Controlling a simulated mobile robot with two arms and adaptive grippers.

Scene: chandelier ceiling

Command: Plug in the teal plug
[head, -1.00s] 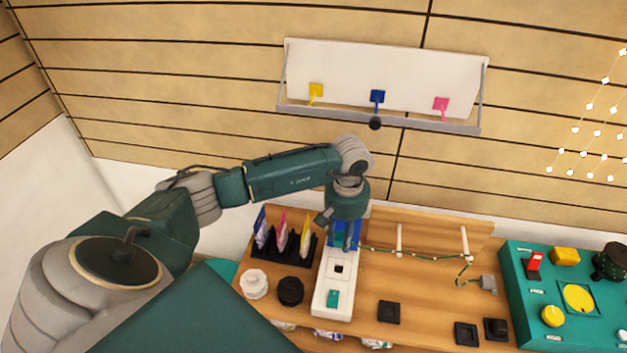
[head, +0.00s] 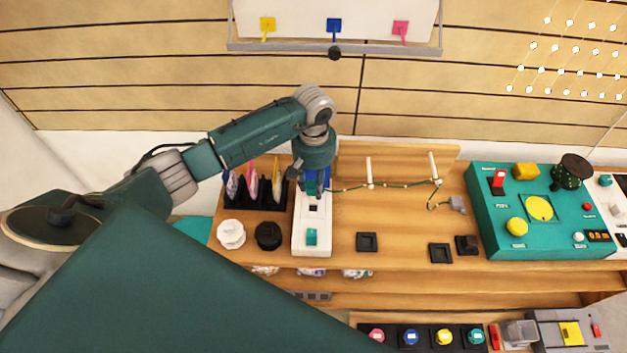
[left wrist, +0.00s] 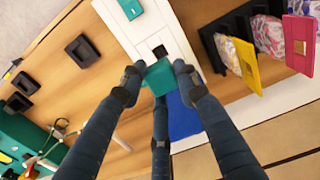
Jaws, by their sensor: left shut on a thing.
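The teal plug (left wrist: 158,75) is held between the fingertips of my left gripper (left wrist: 155,78). In the head view my left gripper (head: 311,185) is over the far end of a white power strip (head: 299,240). The strip's dark square socket (head: 313,208) is open and empty, just in front of the gripper. It also shows in the left wrist view (left wrist: 160,50), close beside the plug, which appears above the strip. A second teal piece (head: 311,236) sits at the strip's near end. A blue piece (left wrist: 185,115) lies by the strip's far end. My right gripper is out of view.
A black rack (head: 240,200) with packets stands left of the strip, with a white knob-like piece (head: 231,234) and a black one (head: 268,236) nearby. A string of lights (head: 395,185) runs right from near the gripper. A teal control panel (head: 490,230) stands at right.

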